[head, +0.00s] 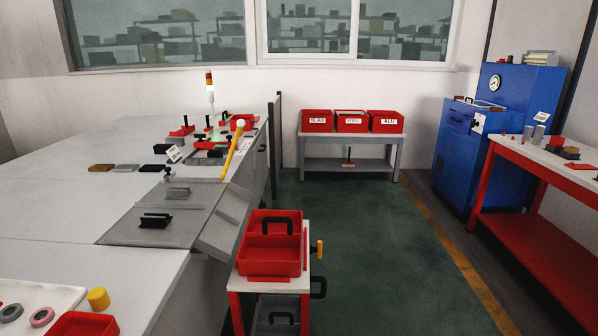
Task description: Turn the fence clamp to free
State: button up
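I cannot tell for sure which part is the fence clamp. On the grey bench at the left, a grey plate (125,234) carries a black handle (155,220) and a grey bar (178,193). A small black knob (167,171) stands behind the bar. The clamp's setting is too small to read from here. My gripper is not in view.
Labelled red bins (352,122) stand on a grey rack at the back. A blue machine (472,130) and a red table (520,180) are right. The green floor between is clear.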

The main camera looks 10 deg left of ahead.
aim_at(200, 136)
jog(key=i+z, duration=0.3)
jog(key=i, duration=0.45)
jog(key=i+j+z, duration=0.25)
jog(key=i, duration=0.5)
jog(key=i+l+u, duration=0.1)
jog(key=i, duration=0.3)
jog(key=i+l+u, duration=0.1)
jog(key=i, duration=0.3)
